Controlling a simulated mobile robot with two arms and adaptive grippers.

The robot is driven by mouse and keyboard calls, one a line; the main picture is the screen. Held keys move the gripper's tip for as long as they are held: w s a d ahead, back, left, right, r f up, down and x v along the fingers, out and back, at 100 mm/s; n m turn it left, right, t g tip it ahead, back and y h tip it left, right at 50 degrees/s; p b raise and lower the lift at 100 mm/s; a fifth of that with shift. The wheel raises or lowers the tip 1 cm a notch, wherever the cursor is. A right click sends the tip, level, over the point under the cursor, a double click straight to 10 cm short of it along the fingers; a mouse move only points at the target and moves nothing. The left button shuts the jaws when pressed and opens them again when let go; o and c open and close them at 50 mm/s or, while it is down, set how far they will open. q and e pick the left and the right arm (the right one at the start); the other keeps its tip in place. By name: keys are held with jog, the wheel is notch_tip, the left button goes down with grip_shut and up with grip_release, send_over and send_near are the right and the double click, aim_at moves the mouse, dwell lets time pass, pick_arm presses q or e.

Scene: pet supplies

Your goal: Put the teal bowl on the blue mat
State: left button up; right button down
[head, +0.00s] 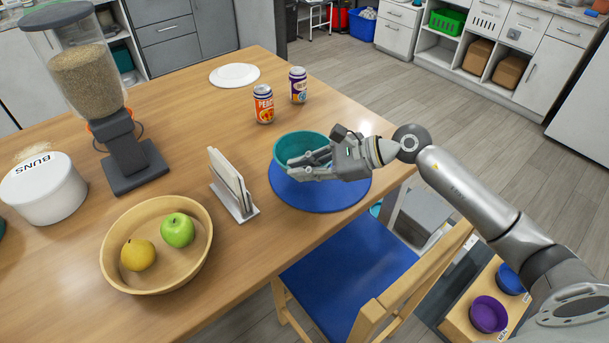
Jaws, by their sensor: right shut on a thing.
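The teal bowl (292,146) is over the left and back part of the round blue mat (325,200) near the table's right edge. I cannot tell whether the bowl touches the mat or hangs just above it. My right gripper (302,167) comes in from the right and is shut on the bowl's near rim. The fingers hide part of the bowl's front side. My left gripper is not in view.
A napkin holder (232,184) stands just left of the mat. Two cans, one orange (263,104) and one purple (298,85), stand behind the bowl. A wooden fruit bowl (200,255) is at the front left. A blue-seated chair (345,270) stands at the table's near edge.

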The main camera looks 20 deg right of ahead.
jog(key=shift+w+f, duration=0.2)
notch_tip(320, 180, down, 2)
jog(key=shift+d+f+p, duration=0.1)
jog(key=shift+p, duration=0.65)
jog(key=shift+f, duration=0.5)
jog(key=shift+f, duration=0.1)
jog(key=shift+f, duration=0.15)
jog(key=c, duration=1.6)
grip_release()
